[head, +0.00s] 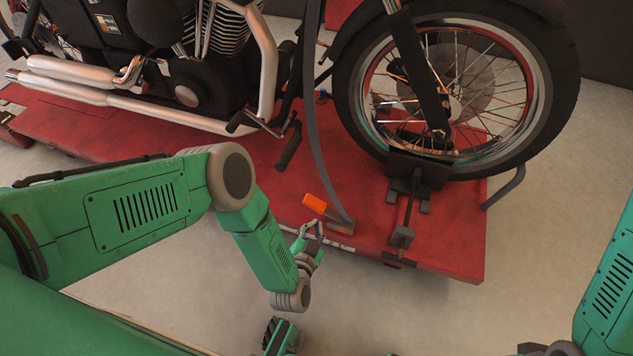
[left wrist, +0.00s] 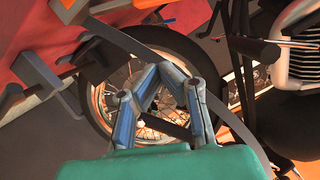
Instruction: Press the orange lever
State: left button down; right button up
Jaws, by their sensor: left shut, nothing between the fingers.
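The orange lever (head: 314,204) stands out from a dark ratchet base (head: 341,226) on the red lift platform, where a grey strap comes down. My left gripper (head: 314,227) is shut and empty, just below and beside the lever in the head view. A small gap seems to lie between them, but contact is hard to judge. In the left wrist view the gripper's fingers (left wrist: 158,72) meet at their tips. An orange piece at the top edge of that view is cut off, and I cannot tell whether it is the lever. My right gripper is out of view.
A black motorcycle stands on the red platform (head: 450,236), its front wheel (head: 560,90) in a dark wheel chock (head: 418,170). A footpeg (head: 289,146) juts out nearby. Pale floor (head: 420,315) lies clear in front.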

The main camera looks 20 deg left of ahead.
pick_arm(q)
jog(key=shift+w+a+r, duration=0.15)
jog(key=shift+w+a, duration=0.25)
jog(key=shift+a, duration=0.15)
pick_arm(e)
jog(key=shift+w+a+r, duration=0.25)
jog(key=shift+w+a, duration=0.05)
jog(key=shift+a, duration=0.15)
